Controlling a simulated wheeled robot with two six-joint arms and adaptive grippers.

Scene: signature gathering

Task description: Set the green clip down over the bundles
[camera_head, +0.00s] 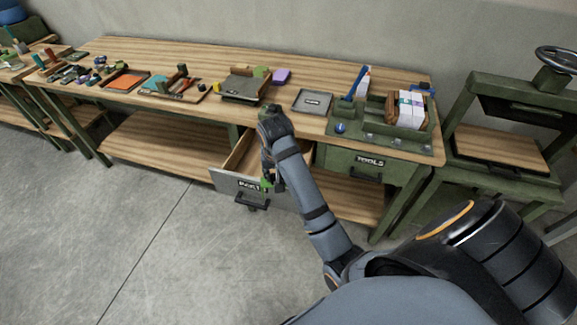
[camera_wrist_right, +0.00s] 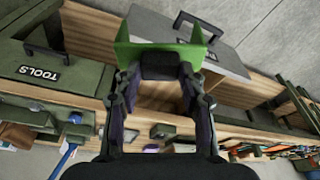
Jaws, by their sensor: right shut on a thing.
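The green clip (camera_wrist_right: 126,52) is a bright green channel-shaped piece with upright ends, held at the fingertips of my right gripper (camera_wrist_right: 160,72). In the head view the clip (camera_head: 266,184) shows as a small green patch by my right gripper (camera_head: 267,175), in front of the open drawer. The bundles (camera_head: 411,110) appear as white paper stacks with coloured bands, standing in a brown holder on the green station at the bench's right end. The gripper is well to the left of them and lower. My left gripper is out of view.
The grey-fronted drawer (camera_head: 230,184) stands pulled out beneath the bench. A shut TOOLS drawer (camera_head: 369,162) is right of it. A grey tray (camera_head: 312,101), a blue upright tool (camera_head: 356,81) and a raised board (camera_head: 245,85) stand on the bench. A press (camera_head: 510,105) stands far right.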

